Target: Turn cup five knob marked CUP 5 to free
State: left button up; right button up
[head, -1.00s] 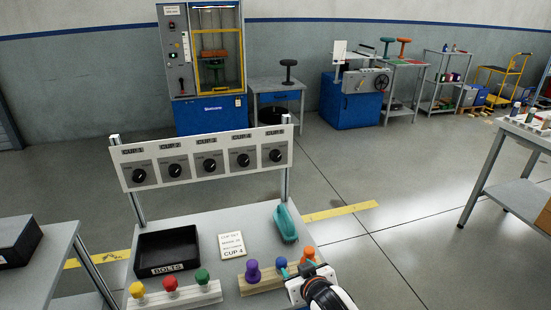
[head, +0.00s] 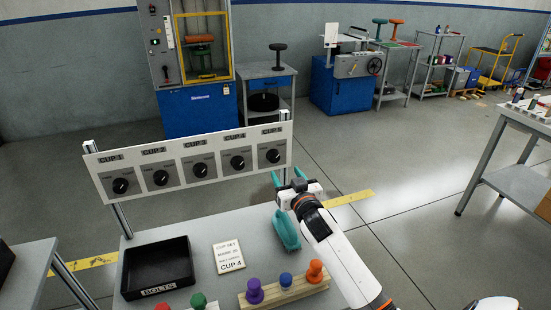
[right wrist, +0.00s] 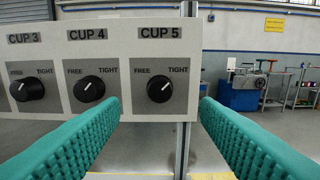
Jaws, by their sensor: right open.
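The CUP 5 knob (head: 273,156) is a black round knob at the right end of a white upright panel (head: 190,185). In the right wrist view the same knob (right wrist: 160,88) sits under its CUP 5 label, between the words FREE and TIGHT. Its pale pointer mark seems to lean up and right, toward TIGHT. My right gripper (head: 288,176) is open and empty in front of the panel's right end, slightly below the knob. In the wrist view its teal fingers (right wrist: 160,103) lie apart on either side of the knob, not visibly touching it. My left gripper is out of view.
The CUP 4 knob (right wrist: 89,89) and CUP 3 knob (right wrist: 28,90) stand close to the left. A metal post (right wrist: 185,145) supports the panel. On the bench below are a black BOLTS tray (head: 157,290), a CUP 4 card (head: 228,257) and a teal object (head: 286,230).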

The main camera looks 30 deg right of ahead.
aim_at(275, 158)
jog(key=x, duration=0.7)
jog(key=shift+w+f, duration=0.1)
jog(key=shift+w, duration=0.3)
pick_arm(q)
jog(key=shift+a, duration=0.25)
pick_arm(e)
jog(key=shift+w+d, duration=0.2)
jog(key=shift+w, duration=0.35)
jog(key=c, duration=1)
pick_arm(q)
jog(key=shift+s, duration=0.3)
